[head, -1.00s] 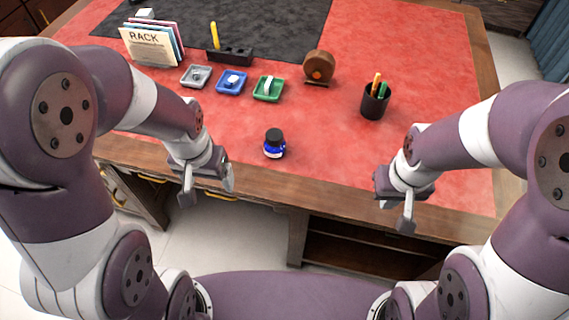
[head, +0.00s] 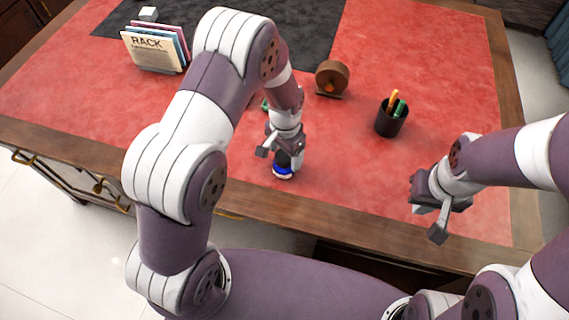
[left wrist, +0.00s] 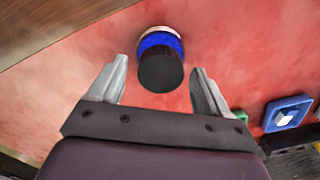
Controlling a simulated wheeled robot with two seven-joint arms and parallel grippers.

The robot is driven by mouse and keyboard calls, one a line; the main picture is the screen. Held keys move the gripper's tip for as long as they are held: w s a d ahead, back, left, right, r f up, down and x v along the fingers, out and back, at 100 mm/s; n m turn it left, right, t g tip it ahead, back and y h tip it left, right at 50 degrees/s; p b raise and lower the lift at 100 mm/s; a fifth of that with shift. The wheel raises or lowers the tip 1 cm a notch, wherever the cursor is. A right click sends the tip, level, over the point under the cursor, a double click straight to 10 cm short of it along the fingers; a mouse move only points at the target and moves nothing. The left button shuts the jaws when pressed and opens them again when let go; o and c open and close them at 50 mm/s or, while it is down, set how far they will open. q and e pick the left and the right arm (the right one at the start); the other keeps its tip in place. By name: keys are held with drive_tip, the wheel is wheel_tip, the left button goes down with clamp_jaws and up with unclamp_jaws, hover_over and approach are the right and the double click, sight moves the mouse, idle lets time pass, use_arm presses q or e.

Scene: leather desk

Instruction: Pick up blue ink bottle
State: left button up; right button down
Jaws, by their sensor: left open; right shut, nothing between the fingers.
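The blue ink bottle (head: 283,171) stands upright on the red desk top near its front edge, its dark cap partly hidden by my left gripper in the head view. In the left wrist view the bottle (left wrist: 160,55) shows its round black cap ahead of and between the fingertips. My left gripper (head: 279,153) is open, close above and around the cap; I see no finger contact. It also shows in the left wrist view (left wrist: 158,78) with clear gaps on both sides of the cap. My right gripper (head: 425,208) is shut and empty over the front right desk edge.
A black pen cup (head: 391,118) and a round brown wooden object (head: 332,78) stand to the right and behind. A rack with cards (head: 155,48) is at the back left. A blue tray (left wrist: 287,113) lies near my left gripper. The front left desk is clear.

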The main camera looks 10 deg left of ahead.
use_arm(q)
drive_tip(key=shift+f, duration=0.4)
clamp_jaws()
drive_tip(key=shift+r, duration=0.1)
